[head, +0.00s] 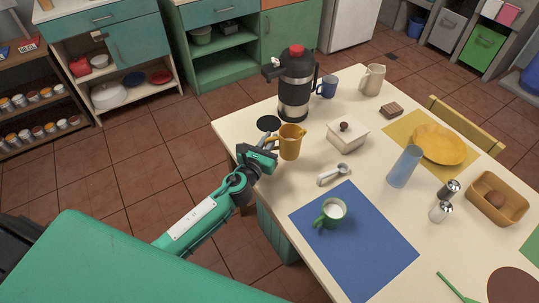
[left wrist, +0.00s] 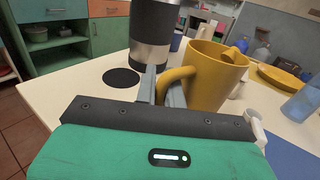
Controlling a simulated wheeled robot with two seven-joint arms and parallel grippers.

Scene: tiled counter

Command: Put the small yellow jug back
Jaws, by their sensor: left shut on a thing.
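The small yellow jug (head: 290,142) stands upright at the left edge of the cream table, beside the large black and steel flask (head: 295,85). My left gripper (head: 266,142) reaches in from the table's left side and is shut on the jug's handle. In the left wrist view the fingers (left wrist: 160,85) are closed around the handle of the yellow jug (left wrist: 217,75), whose body is to the right of them. Whether the jug's base touches the table cannot be told. A black round mat (head: 268,123) lies bare on the table, left of the jug. My right gripper is not in view.
The steel flask (left wrist: 152,35) is close behind the jug. A white lidded box (head: 347,137), a measuring scoop (head: 333,174), a blue mat (head: 370,255) with a green mug (head: 331,213), and a blue glass (head: 404,167) stand to the right. A cream jug (head: 373,80) is farther back.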

